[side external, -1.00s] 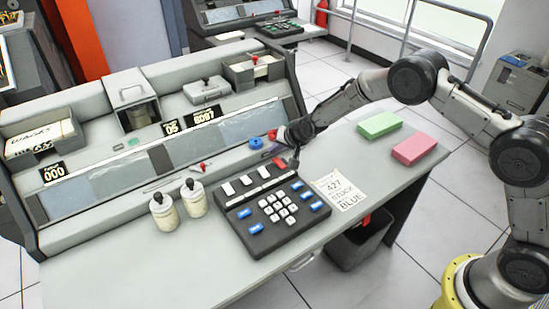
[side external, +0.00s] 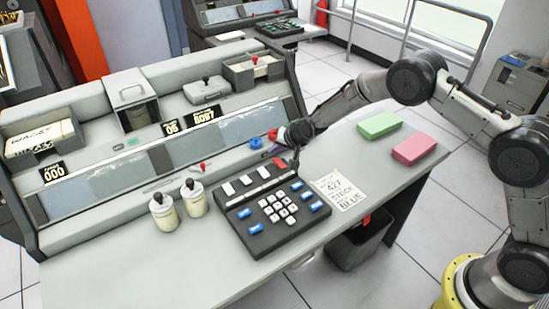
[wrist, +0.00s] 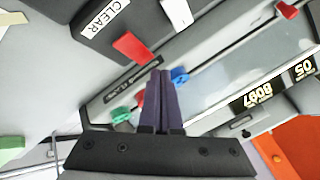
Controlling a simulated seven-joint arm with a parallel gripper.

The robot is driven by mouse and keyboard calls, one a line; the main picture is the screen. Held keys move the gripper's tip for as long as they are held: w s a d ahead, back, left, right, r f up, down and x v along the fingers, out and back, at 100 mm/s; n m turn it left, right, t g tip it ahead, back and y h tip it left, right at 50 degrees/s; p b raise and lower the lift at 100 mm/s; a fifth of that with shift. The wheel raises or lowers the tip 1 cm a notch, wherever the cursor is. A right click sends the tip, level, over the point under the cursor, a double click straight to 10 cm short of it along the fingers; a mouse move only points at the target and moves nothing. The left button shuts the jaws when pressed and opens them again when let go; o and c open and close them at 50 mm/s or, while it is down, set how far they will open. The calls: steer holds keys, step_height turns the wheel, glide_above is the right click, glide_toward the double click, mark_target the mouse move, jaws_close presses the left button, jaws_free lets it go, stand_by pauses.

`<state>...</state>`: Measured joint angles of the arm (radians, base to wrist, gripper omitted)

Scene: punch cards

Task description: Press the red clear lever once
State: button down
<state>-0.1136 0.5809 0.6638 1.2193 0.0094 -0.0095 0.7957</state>
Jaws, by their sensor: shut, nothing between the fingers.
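The red clear lever (side external: 264,173) is at the end of the row of white levers on the black keypad unit (side external: 249,211). In the wrist view the red lever (wrist: 130,46) sits beside a CLEAR label (wrist: 105,18), with a white lever (wrist: 177,12) to its right. My gripper (side external: 275,151) is over the back of the desk, behind the keypad. In the wrist view its dark purple fingers (wrist: 160,75) are shut together and empty. Their tips appear below and to the right of the red lever, apart from it.
Blue (side external: 255,143) and red (side external: 272,134) knobs are close to my gripper on the console. A stock card (side external: 340,191), green block (side external: 379,125) and pink block (side external: 414,148) lie to the right. Two cream jars (side external: 163,212) stand left of the keypad. The front desk surface is clear.

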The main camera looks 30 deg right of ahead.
mark_target(275, 159)
steer(key=shift+f, duration=0.25)
steer(key=shift+s+f, duration=0.1)
steer(key=shift+f, duration=0.35)
stand_by(0.6)
steer(key=shift+s+f, duration=0.35)
steer(key=shift+f, duration=0.35)
steer(key=shift+r, duration=0.15)
stand_by(0.4)
steer(key=shift+r, duration=0.7)
steer(key=shift+w+r, duration=0.15)
steer(key=shift+r, duration=0.15)
steer(key=shift+w+r, duration=0.15)
steer(key=shift+r, duration=0.4)
steer(key=shift+w+r, duration=0.15)
steer(key=shift+r, duration=0.9)
steer(key=shift+w+r, duration=0.1)
steer(key=shift+r, duration=0.95)
